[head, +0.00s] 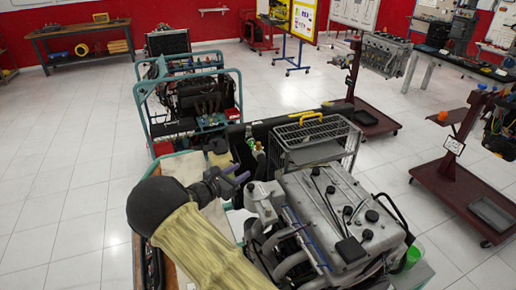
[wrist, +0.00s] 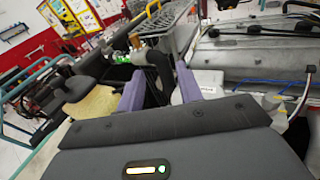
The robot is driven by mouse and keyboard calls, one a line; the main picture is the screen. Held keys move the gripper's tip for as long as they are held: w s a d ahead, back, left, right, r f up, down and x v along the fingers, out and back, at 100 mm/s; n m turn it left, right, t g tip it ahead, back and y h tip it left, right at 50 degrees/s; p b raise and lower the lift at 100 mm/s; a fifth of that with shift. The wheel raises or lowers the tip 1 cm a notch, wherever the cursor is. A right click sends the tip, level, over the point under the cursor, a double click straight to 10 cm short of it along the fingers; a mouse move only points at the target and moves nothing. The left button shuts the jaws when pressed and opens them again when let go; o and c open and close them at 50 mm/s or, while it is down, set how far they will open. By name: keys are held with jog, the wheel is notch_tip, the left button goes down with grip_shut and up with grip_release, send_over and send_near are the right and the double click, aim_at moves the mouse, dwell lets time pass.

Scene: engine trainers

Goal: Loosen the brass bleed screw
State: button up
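The grey engine (head: 335,215) stands to the right of my gripper (head: 238,174) in the head view. In the wrist view the engine's ribbed grey cover (wrist: 250,65) fills the upper right. My gripper's two purple fingers stand apart in the wrist view (wrist: 160,88), with a gap between them. Dark parts show beyond that gap, and I see nothing held. The gripper is beside the engine's left end; whether it touches anything cannot be told.
A wire basket (head: 318,138) stands behind the engine. A teal-framed engine stand (head: 190,105) is farther back. Red wheeled stands (head: 455,185) are on the right. White tiled floor (head: 75,170) is clear on the left.

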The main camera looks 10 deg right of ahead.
jog(key=a, duration=0.1)
jog(key=w+a+n+t, duration=0.1)
jog(key=a+n+t, duration=0.1)
jog(key=shift+w+a+r, duration=0.1)
jog(key=shift+w+r, duration=0.15)
jog(key=shift+w, duration=0.1)
jog(key=p, duration=0.7)
send_near(258, 143)
jog(key=x, duration=0.9)
jog(key=shift+f, duration=0.25)
jog(key=shift+w+d+f, duration=0.1)
jog(key=shift+w+d, duration=0.3)
jog(key=shift+d, duration=0.1)
grip_shut()
